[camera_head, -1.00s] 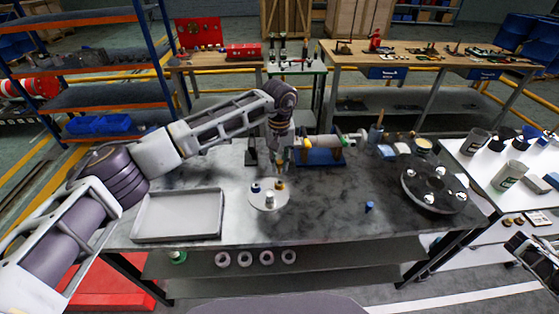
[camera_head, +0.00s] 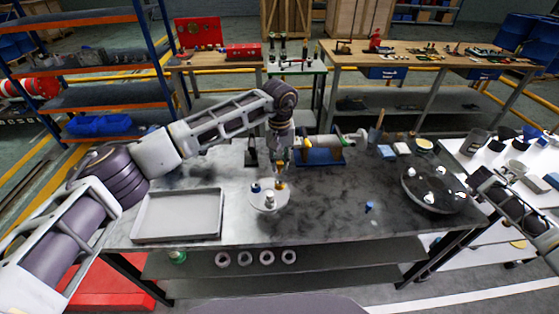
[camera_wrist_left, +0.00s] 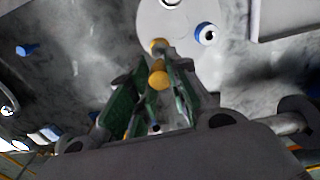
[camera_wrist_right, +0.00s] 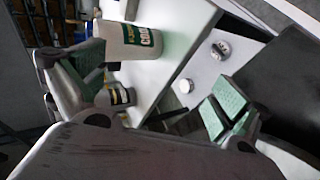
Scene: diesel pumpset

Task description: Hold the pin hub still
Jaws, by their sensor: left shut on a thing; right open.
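A pale round disc (camera_head: 262,204) lies on the dark bench with a blue, a yellow and a silver piece on it. I cannot tell for sure which part is the pin hub. My left gripper (camera_head: 281,167) points down just behind the disc. In the left wrist view the left gripper (camera_wrist_left: 155,85) is shut on a yellow-ended piece (camera_wrist_left: 158,80), with the disc (camera_wrist_left: 165,22) beyond it. The fingers hide most of that piece. My right gripper (camera_wrist_right: 155,95) is open and empty, with a white labelled canister (camera_wrist_right: 128,42) beyond its fingers.
A blue stand with a horizontal shaft (camera_head: 320,155) is just right of the left gripper. An empty grey tray (camera_head: 178,216) lies at left. A dark round plate with several silver knobs (camera_head: 433,190) is at right. A small blue piece (camera_head: 369,207) stands alone in clear bench space.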

